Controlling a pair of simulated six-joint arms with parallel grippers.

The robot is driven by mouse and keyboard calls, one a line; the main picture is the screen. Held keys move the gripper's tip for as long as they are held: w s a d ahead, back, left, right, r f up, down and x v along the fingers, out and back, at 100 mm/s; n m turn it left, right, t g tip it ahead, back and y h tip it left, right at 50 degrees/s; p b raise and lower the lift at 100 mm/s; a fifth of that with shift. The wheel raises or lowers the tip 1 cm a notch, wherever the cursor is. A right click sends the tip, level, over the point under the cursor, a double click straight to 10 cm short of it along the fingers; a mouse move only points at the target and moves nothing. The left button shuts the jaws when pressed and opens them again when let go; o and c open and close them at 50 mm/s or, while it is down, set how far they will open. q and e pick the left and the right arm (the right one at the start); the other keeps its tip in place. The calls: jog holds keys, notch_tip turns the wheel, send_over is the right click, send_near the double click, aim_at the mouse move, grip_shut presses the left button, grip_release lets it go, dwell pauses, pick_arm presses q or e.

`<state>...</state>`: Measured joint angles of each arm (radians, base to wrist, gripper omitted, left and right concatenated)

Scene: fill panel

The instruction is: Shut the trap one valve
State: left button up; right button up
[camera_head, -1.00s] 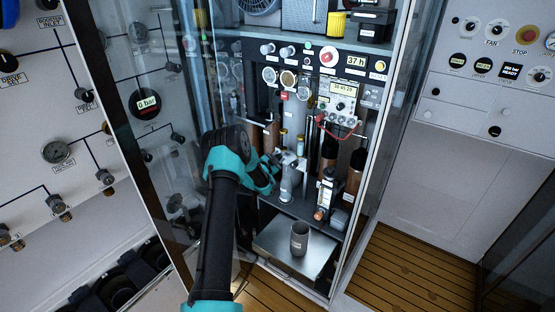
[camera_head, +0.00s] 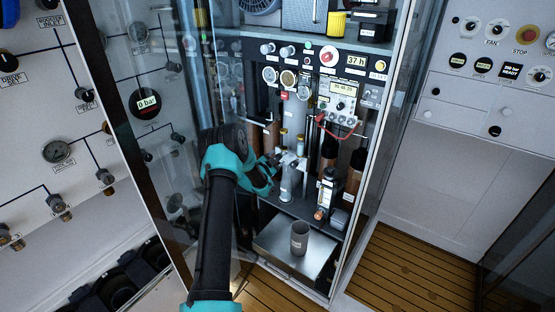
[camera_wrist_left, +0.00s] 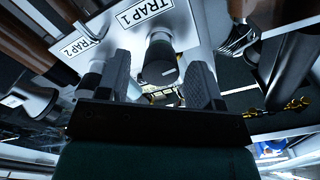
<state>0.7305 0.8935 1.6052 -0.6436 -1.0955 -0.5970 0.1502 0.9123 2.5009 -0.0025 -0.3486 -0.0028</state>
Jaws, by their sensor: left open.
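The trap one valve (camera_wrist_left: 160,62) is a dark knob on a silvery stem under the plate marked TRAP 1 (camera_wrist_left: 146,22) in the left wrist view. My left gripper (camera_wrist_left: 160,78) is open, with one finger on each side of this knob; whether either finger touches it I cannot tell. In the head view my left gripper (camera_head: 270,174) reaches into the cabinet beside the small trap assembly (camera_head: 290,162), and the valve itself is too small to make out there. A plate marked TRAP 2 (camera_wrist_left: 76,46) is to the left in the wrist view. My right gripper is not in view.
The glass cabinet door (camera_head: 130,130) stands left of my arm. A grey cup (camera_head: 299,238) stands on a metal tray (camera_head: 275,243) below.

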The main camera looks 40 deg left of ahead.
pick_arm(q)
jog(key=s+d, duration=0.2)
jog(key=s, duration=0.8)
jog(key=shift+s, duration=0.2)
jog(key=s+d+n+y, duration=0.1)
jog(key=s+n, duration=0.4)
jog(key=n, duration=1.3)
jog(key=shift+s+d, duration=0.4)
jog(key=shift+d, duration=0.15)
jog(key=shift+f, duration=0.1)
jog(key=x, duration=1.7)
jog(key=shift+w+a+f, duration=0.2)
jog(key=shift+a, duration=0.1)
